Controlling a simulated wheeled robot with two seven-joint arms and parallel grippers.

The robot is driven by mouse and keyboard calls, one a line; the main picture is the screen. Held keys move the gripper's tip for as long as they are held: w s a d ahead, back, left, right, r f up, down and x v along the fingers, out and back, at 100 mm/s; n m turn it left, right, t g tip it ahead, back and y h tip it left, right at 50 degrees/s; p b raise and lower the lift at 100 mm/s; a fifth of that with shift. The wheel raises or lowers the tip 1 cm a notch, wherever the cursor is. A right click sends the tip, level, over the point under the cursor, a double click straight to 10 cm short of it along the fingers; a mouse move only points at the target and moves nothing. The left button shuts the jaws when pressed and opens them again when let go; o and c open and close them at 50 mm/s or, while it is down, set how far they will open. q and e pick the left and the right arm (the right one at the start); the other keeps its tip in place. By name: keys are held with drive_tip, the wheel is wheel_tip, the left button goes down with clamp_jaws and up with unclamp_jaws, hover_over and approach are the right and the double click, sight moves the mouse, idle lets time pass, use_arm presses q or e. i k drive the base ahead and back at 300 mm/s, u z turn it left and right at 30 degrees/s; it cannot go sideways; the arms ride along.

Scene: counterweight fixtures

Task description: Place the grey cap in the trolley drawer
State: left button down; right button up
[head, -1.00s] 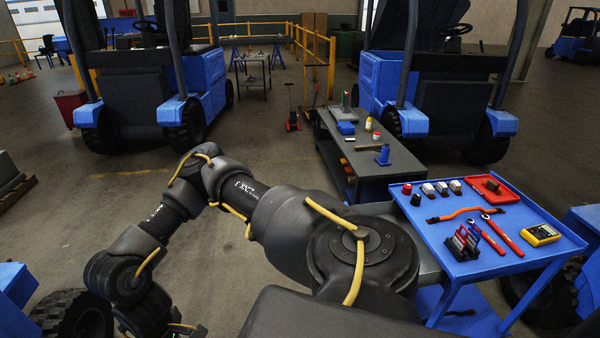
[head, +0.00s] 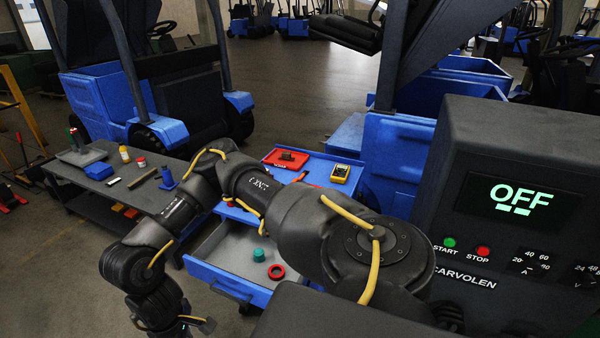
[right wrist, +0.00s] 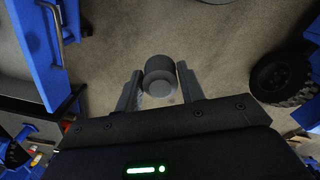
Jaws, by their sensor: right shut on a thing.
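In the right wrist view a dark grey round cap (right wrist: 159,88) sits between the two fingers of my right gripper (right wrist: 159,72), which is shut on it above bare floor. In the head view my right arm reaches to the lower left, and the gripper and cap are not clearly visible there. The blue trolley drawer (head: 222,279) is pulled open, to the right of my right wrist. It holds a teal cap (head: 259,255) and a red ring (head: 276,271), with bare grey floor around them. My left gripper is not in view.
The blue trolley top above the drawer carries a red tray (head: 285,158) and a yellow meter (head: 340,173). A dark bench (head: 95,185) stands left of it. A control cabinet (head: 520,215) reading OFF is on the right. A black wheel (right wrist: 283,75) shows in the wrist view.

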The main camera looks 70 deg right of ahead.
sight(264, 268)
drive_tip(key=z, duration=0.65)
drive_tip(key=i, duration=1.3)
drive_tip(key=z, duration=0.6)
